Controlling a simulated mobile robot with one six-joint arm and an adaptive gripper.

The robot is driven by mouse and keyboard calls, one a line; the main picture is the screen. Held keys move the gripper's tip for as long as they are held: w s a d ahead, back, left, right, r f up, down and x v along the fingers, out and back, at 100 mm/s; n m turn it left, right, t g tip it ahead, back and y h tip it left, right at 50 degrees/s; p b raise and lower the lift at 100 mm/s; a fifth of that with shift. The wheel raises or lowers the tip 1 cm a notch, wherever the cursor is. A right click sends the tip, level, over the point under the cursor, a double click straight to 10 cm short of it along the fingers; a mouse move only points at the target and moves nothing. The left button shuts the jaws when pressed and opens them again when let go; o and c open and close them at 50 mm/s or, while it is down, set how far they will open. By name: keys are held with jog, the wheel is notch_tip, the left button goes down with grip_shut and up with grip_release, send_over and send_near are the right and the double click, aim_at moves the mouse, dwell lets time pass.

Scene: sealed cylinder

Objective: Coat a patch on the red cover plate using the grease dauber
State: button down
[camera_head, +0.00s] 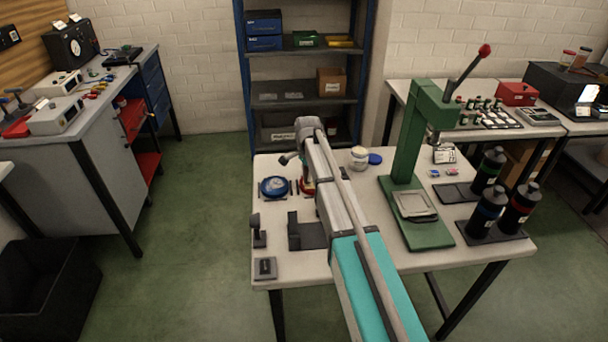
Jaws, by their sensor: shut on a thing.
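The red cover plate (307,188) lies on the near table, just right of a blue round plate (273,187). Only its left part shows; my arm covers the rest. My arm reaches over the table from the front, with its wrist above the area behind the red plate. My gripper's jaws are hidden behind the arm, so what they hold and whether they touch the plate does not show. I cannot make out the grease dauber. An open white jar (359,158) with pale content stands right of the arm, a blue lid (375,159) beside it.
A green press (408,165) with a red-knobbed lever stands right of my arm. Several dark bottles (488,170) stand at the table's right side. Dark holders (306,238) and small fixtures sit at the front left. A shelf rack (308,108) stands behind the table.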

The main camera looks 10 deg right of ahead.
jog(key=shift+d, duration=1.15)
jog(key=shift+d, duration=0.15)
jog(key=shift+d+f, duration=0.1)
jog(key=shift+d, duration=1.6)
notch_tip(320, 180, up, 6)
jog(key=p, duration=0.6)
jog(key=shift+r+p, duration=1.45)
jog(key=shift+r, duration=0.1)
